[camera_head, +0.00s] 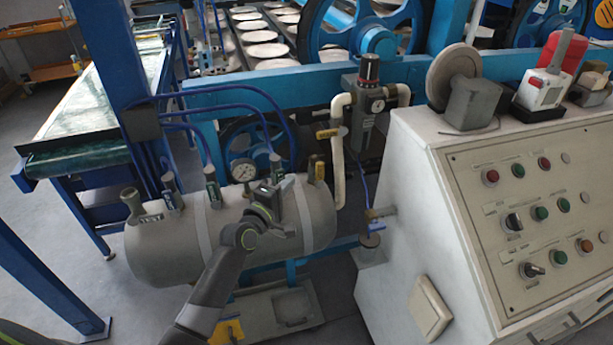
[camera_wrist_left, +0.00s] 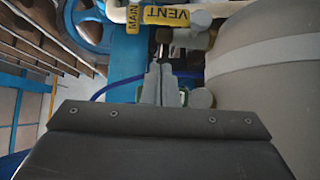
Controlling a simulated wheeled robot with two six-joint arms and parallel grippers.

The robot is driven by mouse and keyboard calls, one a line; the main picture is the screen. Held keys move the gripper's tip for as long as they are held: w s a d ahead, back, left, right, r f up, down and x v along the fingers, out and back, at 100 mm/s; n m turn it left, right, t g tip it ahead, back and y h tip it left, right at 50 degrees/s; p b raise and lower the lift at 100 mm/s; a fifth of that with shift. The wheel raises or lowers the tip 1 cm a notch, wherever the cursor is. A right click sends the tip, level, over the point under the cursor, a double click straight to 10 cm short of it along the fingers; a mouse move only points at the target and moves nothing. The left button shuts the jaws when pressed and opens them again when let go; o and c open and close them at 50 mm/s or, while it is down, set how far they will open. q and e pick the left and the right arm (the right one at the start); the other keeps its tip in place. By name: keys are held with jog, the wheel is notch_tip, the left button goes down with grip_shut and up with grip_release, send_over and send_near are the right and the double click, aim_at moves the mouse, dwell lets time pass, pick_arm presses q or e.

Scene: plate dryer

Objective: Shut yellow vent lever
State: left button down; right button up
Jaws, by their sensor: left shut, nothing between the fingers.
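The yellow vent lever (camera_head: 317,168) stands upright on a valve at the right end of the grey tank (camera_head: 155,245). In the left wrist view its yellow plate marked VENT (camera_wrist_left: 166,16) lies near the top edge, ahead of the fingertips. A second yellow lever (camera_head: 328,133), marked MAIN in the left wrist view (camera_wrist_left: 133,18), sits above it on the cream pipe. My left gripper (camera_head: 290,195) is over the tank top, left of the vent lever and apart from it. Its fingers (camera_wrist_left: 160,80) are shut and empty. My right gripper is not in view.
A pressure gauge (camera_head: 242,170) and several grey valves with blue hoses stand on the tank beside my left arm. A regulator (camera_head: 369,100) and cream pipe (camera_head: 338,165) rise behind the levers. A white control console (camera_head: 400,200) fills the right side.

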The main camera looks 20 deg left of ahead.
aim_at(320, 175)
pick_arm(q)
jog(key=w+d, duration=0.3)
jog(key=w, duration=0.1)
jog(key=shift+w+d+p, duration=0.25)
jog(key=shift+d+p, duration=0.05)
jog(key=shift+d, duration=0.1)
